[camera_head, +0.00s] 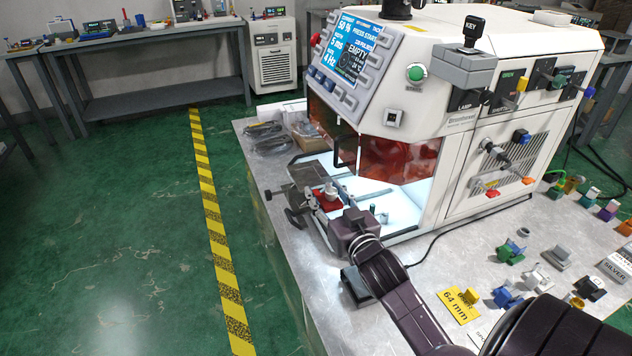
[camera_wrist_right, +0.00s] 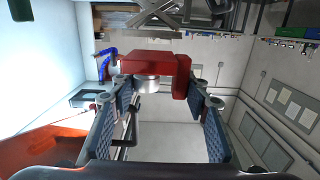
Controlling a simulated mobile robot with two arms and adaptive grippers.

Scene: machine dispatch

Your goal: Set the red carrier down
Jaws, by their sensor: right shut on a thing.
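The red carrier (camera_head: 328,201) is at the open front of the white machine (camera_head: 450,60), just beyond my right gripper (camera_head: 339,210). A pale round piece (camera_head: 330,188) sits on its top. I cannot tell whether the carrier touches the surface below. The right wrist view shows the carrier (camera_wrist_right: 150,64) as a red block between the fingertips of my right gripper (camera_wrist_right: 160,92), which is shut on it. A silvery cylinder (camera_wrist_right: 147,85) shows against the carrier there. The gripper's body hides part of the carrier in the head view. My left gripper is out of view.
The machine's lit chamber (camera_head: 399,212) is open behind the carrier. A dark clamp with a knob (camera_head: 294,196) stands left of it. Coloured small parts (camera_head: 511,251) and a yellow "64 mm" card (camera_head: 459,305) lie on the metal table at right. Bagged items (camera_head: 265,135) lie at the back left.

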